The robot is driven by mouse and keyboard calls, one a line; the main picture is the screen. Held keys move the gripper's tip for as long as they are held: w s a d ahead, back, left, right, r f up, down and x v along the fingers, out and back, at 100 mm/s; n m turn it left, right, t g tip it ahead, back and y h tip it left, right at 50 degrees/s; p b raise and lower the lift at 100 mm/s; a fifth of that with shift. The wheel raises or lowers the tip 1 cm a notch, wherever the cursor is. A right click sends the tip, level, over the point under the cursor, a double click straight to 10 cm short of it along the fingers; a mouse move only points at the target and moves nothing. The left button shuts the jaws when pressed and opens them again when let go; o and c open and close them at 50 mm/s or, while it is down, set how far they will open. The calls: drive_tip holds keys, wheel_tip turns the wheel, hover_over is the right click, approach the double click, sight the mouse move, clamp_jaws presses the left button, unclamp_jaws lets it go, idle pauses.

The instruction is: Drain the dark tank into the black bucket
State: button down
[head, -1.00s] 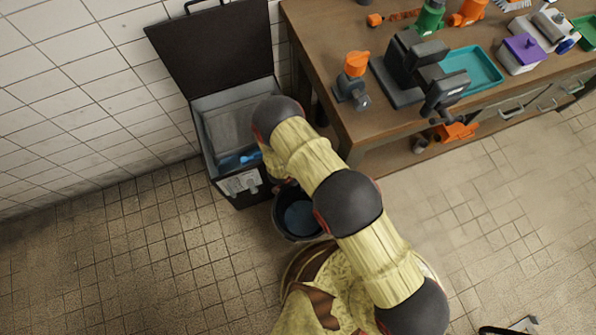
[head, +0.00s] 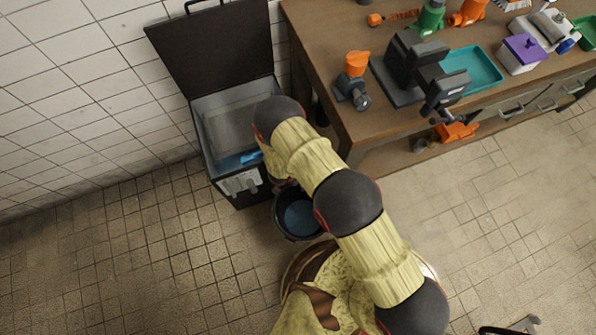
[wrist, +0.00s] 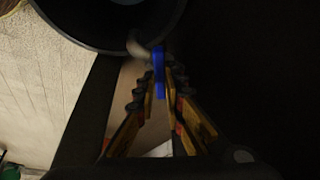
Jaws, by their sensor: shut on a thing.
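The dark tank (head: 207,142) stands against the wall at the left, its lid (head: 215,50) raised, with a small blue patch (head: 250,157) inside its front edge. The black bucket (head: 277,222) stands on the floor at the tank's front right, with blue in its bottom. It also shows at the top of the wrist view (wrist: 75,42). My gripper (wrist: 159,82) is shut on a blue handle (wrist: 159,62), beside a pale, blurred fitting (wrist: 138,48) at the bucket's rim. In the head view my arm hides the gripper and handle.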

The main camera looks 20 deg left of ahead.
drive_tip(key=shift+n, duration=0.3)
drive_tip(key=n+y, duration=0.1)
drive_tip(key=n, duration=0.1)
drive_tip(key=n+y, duration=0.1)
drive_tip(key=n, duration=0.3)
drive_tip(key=shift+d+y+b, duration=0.4)
drive_tip(key=n, duration=0.2)
drive_tip(key=n+y, duration=0.1)
drive_tip(key=n, duration=0.2)
drive_tip(key=shift+w+d+g+y+b, duration=0.1)
drive_tip(key=shift+d+g+y+b, duration=0.05)
drive_tip(key=shift+g+y+b, duration=0.15)
drive_tip(key=shift+n, duration=0.3)
drive_tip(key=c, duration=1.9)
unclamp_jaws()
